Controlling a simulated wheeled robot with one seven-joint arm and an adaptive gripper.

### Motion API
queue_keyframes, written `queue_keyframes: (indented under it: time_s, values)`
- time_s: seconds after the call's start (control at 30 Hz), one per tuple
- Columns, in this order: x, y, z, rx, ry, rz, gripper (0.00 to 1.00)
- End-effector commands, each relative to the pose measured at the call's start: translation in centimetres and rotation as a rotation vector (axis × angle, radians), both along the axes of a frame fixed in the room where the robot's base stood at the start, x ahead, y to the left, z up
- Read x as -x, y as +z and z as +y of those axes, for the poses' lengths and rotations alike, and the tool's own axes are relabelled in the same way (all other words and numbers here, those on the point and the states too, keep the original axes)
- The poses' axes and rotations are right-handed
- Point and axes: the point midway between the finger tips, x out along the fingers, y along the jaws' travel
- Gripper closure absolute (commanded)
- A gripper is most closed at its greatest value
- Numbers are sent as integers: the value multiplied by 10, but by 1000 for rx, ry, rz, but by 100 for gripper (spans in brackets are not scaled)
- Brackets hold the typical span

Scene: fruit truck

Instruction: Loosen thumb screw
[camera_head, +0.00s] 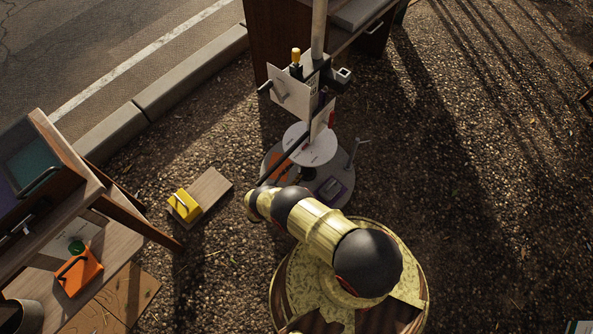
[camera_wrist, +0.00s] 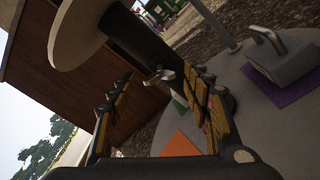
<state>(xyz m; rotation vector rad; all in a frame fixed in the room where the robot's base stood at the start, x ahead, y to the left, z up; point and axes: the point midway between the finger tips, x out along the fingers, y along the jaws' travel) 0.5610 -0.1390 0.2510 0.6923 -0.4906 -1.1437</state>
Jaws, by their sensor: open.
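A small grey metal thumb screw (camera_wrist: 162,76) sticks out from a dark post (camera_wrist: 135,45) below a round pale disc (camera_wrist: 82,30) in the wrist view. My gripper (camera_wrist: 156,80) is open, one finger on each side of the screw in the picture. No contact with the screw shows, and the depth between fingertips and screw is hard to judge. In the head view the stand's white round disc (camera_head: 310,144) sits above a wider grey base (camera_head: 335,192). The screw cannot be made out there, and my arm hides most of my gripper.
A grey handled block (camera_wrist: 283,60) stands on a purple patch on the base, beside a thin pole (camera_wrist: 215,25). An orange patch (camera_wrist: 181,145) lies on the base. A yellow block (camera_head: 185,205) rests on a board at left. Gravel at right is open.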

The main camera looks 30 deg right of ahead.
Motion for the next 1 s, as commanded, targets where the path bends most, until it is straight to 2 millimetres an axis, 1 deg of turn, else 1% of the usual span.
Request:
queue_keyframes:
  time_s: [0.03, 0.4, 0.57, 1.0]
  values:
    - [1, 0, 6, 0, 3, 0, 51]
    - [12, 0, 35, 0, 3, -1, 51]
    - [14, 0, 39, 0, 0, -1, 51]
    - [14, 0, 39, 0, 0, -1, 51]
